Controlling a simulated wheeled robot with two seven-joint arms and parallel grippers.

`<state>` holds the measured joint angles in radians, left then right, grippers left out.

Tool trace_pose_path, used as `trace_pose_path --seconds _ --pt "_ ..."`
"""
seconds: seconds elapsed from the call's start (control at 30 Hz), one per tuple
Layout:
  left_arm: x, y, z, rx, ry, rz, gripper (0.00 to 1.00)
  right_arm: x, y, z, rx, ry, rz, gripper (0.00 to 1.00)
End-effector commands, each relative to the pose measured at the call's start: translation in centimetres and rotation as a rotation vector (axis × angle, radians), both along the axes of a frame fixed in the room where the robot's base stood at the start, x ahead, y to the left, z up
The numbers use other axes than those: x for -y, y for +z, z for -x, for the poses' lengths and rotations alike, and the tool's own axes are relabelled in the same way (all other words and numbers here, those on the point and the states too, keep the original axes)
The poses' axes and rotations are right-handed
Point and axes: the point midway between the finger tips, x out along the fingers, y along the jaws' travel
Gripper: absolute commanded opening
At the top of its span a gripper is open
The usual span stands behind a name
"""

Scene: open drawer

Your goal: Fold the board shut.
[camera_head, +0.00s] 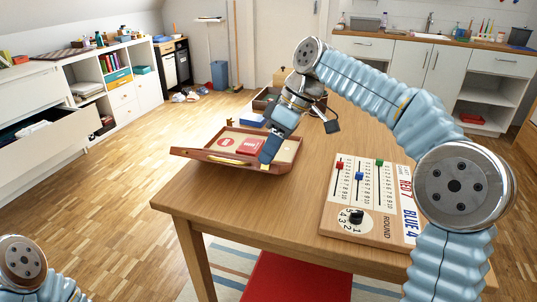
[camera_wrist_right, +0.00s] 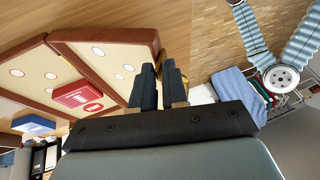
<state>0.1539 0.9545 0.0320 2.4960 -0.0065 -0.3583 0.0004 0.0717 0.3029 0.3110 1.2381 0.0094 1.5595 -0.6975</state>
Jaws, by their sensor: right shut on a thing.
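The board (camera_head: 205,159) is a shallow cream tray with a brown rim, lying open at the far left of the table; its left corner reaches past the table edge. In the right wrist view its two leaves (camera_wrist_right: 105,36) lie spread at a seam, with round white spots on the cream faces. My right gripper (camera_head: 268,156) is at the board's near right edge, shut on the rim; its dark fingers (camera_wrist_right: 160,76) hide the exact grip. My left gripper is out of view.
A red box (camera_head: 250,146) lies on the board. A blue box (camera_head: 252,119) and a dark tray (camera_head: 266,97) stand behind it. A wooden scoreboard (camera_head: 340,215) with sliders lies at the right. The table's front left (camera_head: 235,200) is bare. A red seat (camera_head: 300,280) is below.

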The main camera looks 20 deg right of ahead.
Motion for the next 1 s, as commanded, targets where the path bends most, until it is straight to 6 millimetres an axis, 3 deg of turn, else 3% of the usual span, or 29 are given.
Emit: trace_pose_path --seconds 0.43,0.47,0.57,0.87,1.0 --pt "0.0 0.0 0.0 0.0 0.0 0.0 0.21 0.1 0.2 -0.2 0.003 -0.003 0.0 0.0" --pt "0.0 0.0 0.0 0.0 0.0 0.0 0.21 0.1 0.2 -0.2 0.003 -0.003 0.0 0.16" --pt "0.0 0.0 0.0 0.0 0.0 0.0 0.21 0.1 0.2 -0.2 0.002 -0.002 0.001 0.31" --pt "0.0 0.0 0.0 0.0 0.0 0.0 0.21 0.2 0.3 -0.1 0.002 -0.002 0.0 0.31" --pt "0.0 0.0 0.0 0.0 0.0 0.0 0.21 0.9 1.8 -0.2 0.004 -0.002 -0.001 0.31"
